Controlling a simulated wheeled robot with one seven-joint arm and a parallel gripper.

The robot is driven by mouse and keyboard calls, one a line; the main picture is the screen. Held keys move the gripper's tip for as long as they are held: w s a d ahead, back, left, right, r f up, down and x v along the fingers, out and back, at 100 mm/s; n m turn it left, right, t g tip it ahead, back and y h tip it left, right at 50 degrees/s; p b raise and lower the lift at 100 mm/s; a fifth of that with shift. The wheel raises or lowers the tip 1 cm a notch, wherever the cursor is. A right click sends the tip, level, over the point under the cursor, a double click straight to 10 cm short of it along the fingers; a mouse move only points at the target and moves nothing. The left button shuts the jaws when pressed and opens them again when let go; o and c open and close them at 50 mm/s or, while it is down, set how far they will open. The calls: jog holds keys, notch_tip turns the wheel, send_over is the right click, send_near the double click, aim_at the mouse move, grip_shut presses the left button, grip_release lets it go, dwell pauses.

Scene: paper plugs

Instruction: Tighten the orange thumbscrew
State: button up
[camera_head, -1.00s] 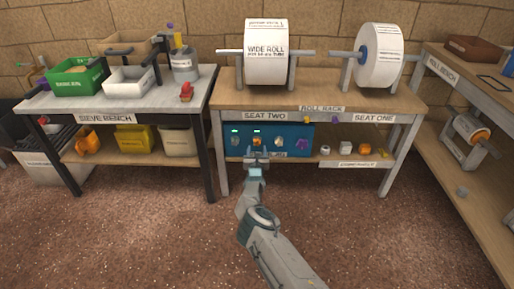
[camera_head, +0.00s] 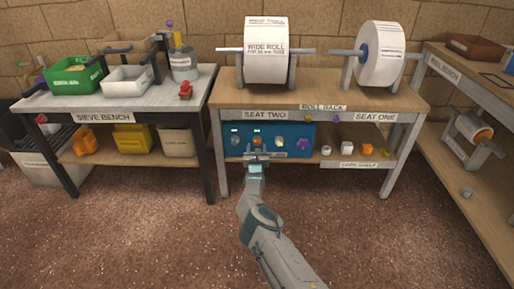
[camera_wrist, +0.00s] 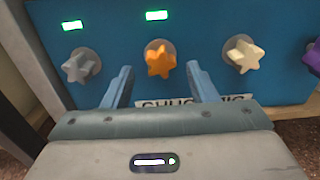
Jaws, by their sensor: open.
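The orange thumbscrew (camera_wrist: 160,60) is a star-shaped knob on the blue panel (camera_wrist: 110,35), below a lit green indicator in the wrist view. It also shows small in the head view (camera_head: 257,141). My gripper (camera_wrist: 160,85) is open, its two blue fingers pointing at the panel on either side of the orange knob's line. The fingertips appear short of the knob, with nothing between them. In the head view my gripper (camera_head: 256,160) is just in front of the panel's lower edge.
A grey knob (camera_wrist: 80,65) is left of the orange one, a cream knob (camera_wrist: 243,56) right, and a purple knob (camera_wrist: 314,58) at the right edge. A label (camera_wrist: 195,102) lies below, partly hidden by my gripper. The rack's wooden top (camera_head: 330,98) is above the panel.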

aim_at(257, 142)
jog(key=shift+w+a+f+b, duration=0.15)
jog(key=shift+w+b, duration=0.75)
jog(key=shift+b, duration=1.15)
jog(key=shift+w+b, duration=0.3)
jog(key=shift+b, duration=0.4)
jog(key=c, duration=1)
jog(key=shift+o, duration=0.2)
grip_shut()
jog(key=shift+c, duration=0.9)
grip_release()
jog(key=shift+m+p, duration=0.5)
jog(key=shift+p, duration=0.05)
jog(key=shift+m+p, duration=0.65)
jog(key=shift+m, duration=0.55)
